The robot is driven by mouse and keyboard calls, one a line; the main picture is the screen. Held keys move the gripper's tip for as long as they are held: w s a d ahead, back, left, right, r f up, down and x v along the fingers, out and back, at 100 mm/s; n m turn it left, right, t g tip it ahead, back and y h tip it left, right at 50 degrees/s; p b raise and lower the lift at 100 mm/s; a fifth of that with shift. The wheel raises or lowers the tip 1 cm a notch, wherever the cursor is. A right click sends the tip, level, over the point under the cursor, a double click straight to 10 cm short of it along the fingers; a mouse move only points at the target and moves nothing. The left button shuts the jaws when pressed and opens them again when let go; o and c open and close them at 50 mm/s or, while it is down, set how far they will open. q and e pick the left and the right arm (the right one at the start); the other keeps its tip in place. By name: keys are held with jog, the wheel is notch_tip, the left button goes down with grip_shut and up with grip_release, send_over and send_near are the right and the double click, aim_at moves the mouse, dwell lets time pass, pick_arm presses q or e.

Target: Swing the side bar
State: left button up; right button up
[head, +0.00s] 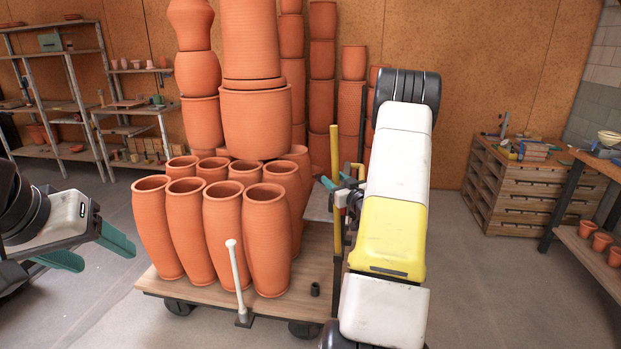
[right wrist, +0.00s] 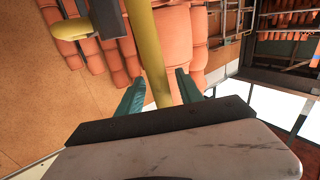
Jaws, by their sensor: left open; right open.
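The side bar appears to be the upright yellow pole (head: 337,225) at the right side of the loaded cart. In the right wrist view the yellow bar (right wrist: 152,50) runs down between the two teal fingers of my right gripper (right wrist: 158,88). The fingers are open, one on each side of the bar, with a gap showing at both. In the head view my right gripper (head: 338,184) is at the bar's middle height, partly hidden by my own arm. My left gripper (head: 92,250) is open and empty at the left, apart from the cart.
Tall terracotta pots (head: 185,235) crowd the wooden cart deck (head: 205,293), with stacked pots behind. A pale upright lever (head: 237,270) and a small black socket (head: 315,289) are at the cart's front. A wooden drawer cabinet (head: 530,190) stands right; floor between is clear.

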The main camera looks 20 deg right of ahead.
jog(key=shift+w, duration=1.05)
jog(key=shift+c, duration=0.4)
jog(key=shift+a, duration=0.1)
grip_shut()
